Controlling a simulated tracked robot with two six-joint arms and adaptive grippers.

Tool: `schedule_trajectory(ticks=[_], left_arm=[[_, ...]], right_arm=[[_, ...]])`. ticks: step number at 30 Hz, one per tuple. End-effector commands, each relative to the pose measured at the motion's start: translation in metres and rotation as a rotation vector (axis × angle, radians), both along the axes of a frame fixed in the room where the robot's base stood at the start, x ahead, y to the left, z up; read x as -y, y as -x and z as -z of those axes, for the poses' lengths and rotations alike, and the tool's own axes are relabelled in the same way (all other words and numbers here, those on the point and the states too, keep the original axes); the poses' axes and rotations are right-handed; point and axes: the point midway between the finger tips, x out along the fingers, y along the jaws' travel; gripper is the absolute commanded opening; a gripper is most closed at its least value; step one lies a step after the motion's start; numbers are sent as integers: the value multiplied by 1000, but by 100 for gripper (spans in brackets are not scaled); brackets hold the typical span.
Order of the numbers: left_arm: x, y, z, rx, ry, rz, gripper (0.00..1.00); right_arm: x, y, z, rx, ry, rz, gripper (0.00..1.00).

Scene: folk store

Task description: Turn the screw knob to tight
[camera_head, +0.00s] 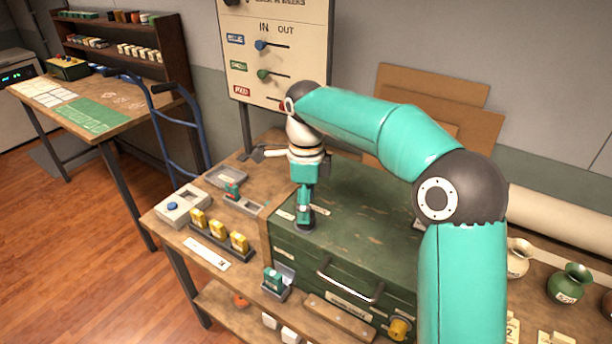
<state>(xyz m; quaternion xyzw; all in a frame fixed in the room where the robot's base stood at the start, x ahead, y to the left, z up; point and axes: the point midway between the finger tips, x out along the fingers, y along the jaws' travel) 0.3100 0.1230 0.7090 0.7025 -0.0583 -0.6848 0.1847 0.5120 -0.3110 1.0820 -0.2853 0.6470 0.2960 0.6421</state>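My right arm comes in from the right and reaches down to the top of a green box (370,215) on the workbench. My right gripper (304,221) points down at the box's left front corner, its fingertips at or just above the lid. Something dark shows around the fingertips; I cannot tell whether it is the screw knob or part of the gripper. Small pale labels sit on the lid on either side of it. My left gripper is not in view.
The workbench (165,240) holds a white box with a blue button (183,206), a rack of yellow blocks (220,236) and a small green device (275,281). Vases (567,285) stand at right. An IN/OUT board (275,55) rises behind. A blue hand truck (175,125) stands left.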

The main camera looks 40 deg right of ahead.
Motion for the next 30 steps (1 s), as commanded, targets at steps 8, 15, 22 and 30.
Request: schedule_trajectory(ticks=[8, 15, 22, 30], left_arm=[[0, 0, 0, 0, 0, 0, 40], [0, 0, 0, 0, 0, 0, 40], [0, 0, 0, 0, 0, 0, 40], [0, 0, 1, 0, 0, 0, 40]], right_arm=[[1, -3, -57, 6, 0, 0, 68], [1, -3, -81, 4, 1, 0, 68], [1, -2, -85, 1, 1, 0, 68], [1, -2, -85, 2, 1, 0, 68]])
